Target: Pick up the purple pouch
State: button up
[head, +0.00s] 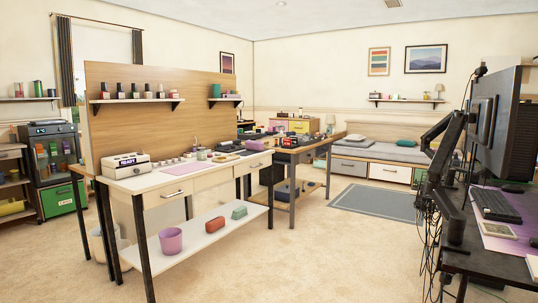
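I cannot make out a purple pouch for certain. A purple bucket-like container (171,241) stands upright on the low white shelf of the near workbench. To its right on that shelf lie a red pouch-like item (215,225) and a green one (239,212). A flat pink-purple mat (178,169) lies on the bench top, with small items behind it. My gripper is not in the picture.
The white workbench (150,187) stands left of centre, with a second table (306,152) behind it. At right is a dark desk (480,262) with monitors (497,125) and hanging cables. Carpet (330,255) between them is open. A grey rug (372,202) lies farther back.

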aim_at(251, 146)
jog(key=i, duration=4.5)
